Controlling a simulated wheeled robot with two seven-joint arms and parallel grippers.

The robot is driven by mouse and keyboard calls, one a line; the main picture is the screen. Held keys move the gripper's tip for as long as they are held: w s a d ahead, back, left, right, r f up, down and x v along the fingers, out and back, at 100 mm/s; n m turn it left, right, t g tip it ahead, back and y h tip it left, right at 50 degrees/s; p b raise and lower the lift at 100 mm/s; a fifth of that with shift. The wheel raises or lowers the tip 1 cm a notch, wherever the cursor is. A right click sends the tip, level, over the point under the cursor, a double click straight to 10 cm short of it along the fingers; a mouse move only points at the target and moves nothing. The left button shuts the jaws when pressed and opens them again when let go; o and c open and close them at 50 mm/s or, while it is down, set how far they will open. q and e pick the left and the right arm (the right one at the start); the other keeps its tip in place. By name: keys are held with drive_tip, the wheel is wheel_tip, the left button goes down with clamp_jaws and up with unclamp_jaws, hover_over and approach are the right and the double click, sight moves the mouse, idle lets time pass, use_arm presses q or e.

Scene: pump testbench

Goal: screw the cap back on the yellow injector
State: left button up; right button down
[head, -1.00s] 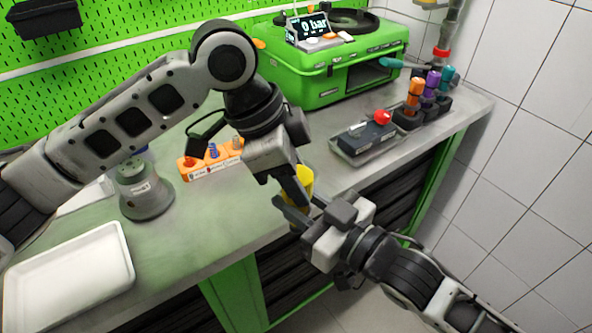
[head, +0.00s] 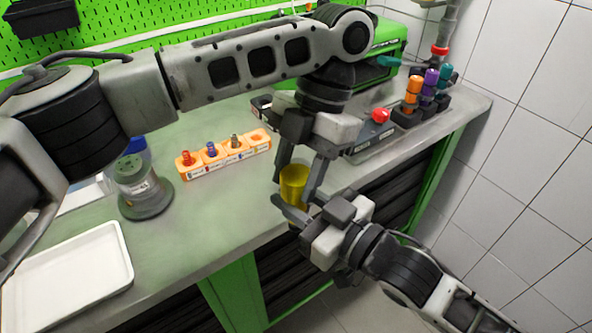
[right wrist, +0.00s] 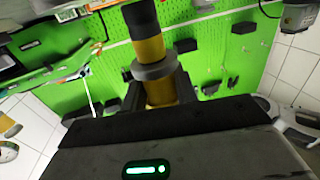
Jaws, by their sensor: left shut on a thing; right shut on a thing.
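The yellow injector (head: 294,182) is upright above the front edge of the bench. My left gripper (head: 298,182) comes from above, with one finger on each side of its wide yellow upper part, and is shut on it. My right gripper (head: 296,212) is shut on the injector lower down, just below the left fingers. In the right wrist view the injector (right wrist: 150,50) rises between my right fingers, with a grey collar and a dark upper end. I cannot tell where the cap meets the body.
An orange rack (head: 225,158) with small red, blue and grey parts and one empty place lies on the bench. A grey conical device (head: 143,190) and a white tray (head: 70,275) stand left. Orange, purple and teal injectors (head: 430,85) stand back right.

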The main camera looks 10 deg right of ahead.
use_arm(q)
drive_tip(key=m+t, duration=0.1)
drive_tip(key=m, duration=0.2)
drive_tip(key=shift+m+y, duration=0.3)
drive_tip(key=shift+m, duration=0.1)
drive_tip(key=o, duration=1)
drive_tip(key=shift+c, duration=0.2)
drive_tip(key=shift+r, duration=2.25)
drive_tip(key=shift+c, duration=0.5)
